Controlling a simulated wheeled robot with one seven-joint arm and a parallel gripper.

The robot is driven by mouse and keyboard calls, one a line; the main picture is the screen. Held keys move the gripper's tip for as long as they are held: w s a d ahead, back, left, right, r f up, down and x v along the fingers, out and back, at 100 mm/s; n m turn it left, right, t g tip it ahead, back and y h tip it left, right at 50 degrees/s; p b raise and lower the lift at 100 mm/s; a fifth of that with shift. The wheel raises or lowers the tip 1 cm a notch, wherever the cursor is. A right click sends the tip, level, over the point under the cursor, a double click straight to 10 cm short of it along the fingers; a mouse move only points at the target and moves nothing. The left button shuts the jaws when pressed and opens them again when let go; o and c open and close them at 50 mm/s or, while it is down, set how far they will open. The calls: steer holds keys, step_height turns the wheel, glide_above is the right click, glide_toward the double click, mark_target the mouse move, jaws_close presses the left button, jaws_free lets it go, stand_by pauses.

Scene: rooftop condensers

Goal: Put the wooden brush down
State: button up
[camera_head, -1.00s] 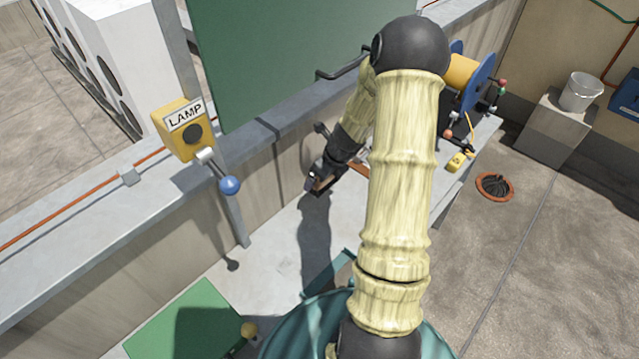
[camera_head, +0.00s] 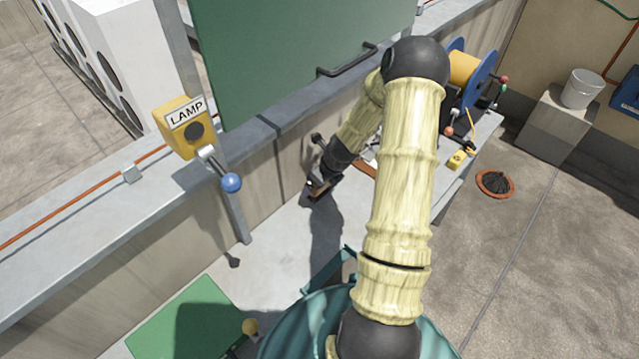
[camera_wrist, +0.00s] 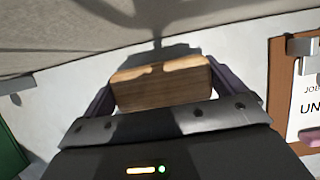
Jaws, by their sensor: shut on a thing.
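The wooden brush (camera_wrist: 163,85) shows in the wrist view as a brown wood block between the two fingers of my gripper (camera_wrist: 175,88). My gripper is shut on it. In the head view my gripper (camera_head: 316,190) is low over the light grey bench top (camera_head: 285,235), beside the parapet wall. There the brush is small and mostly hidden by the gripper. I cannot tell whether the brush touches the bench. Its bristles are not visible.
A clipboard (camera_wrist: 283,90) lies right of the gripper in the wrist view. A green mat (camera_head: 185,325) is at lower left. A yellow lamp box (camera_head: 184,127) with a blue-knobbed lever (camera_head: 231,183) stands at left. A cable reel (camera_head: 468,75) stands at right. Bench left of the gripper looks clear.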

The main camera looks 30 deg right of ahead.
steer(key=shift+f, duration=0.55)
steer(key=shift+w+f+p, duration=0.1)
steer(key=shift+f+p, duration=0.2)
steer(key=shift+d, duration=0.1)
steer(key=shift+f, duration=0.15)
steer(key=o, duration=0.7)
steer(key=shift+o, duration=0.2)
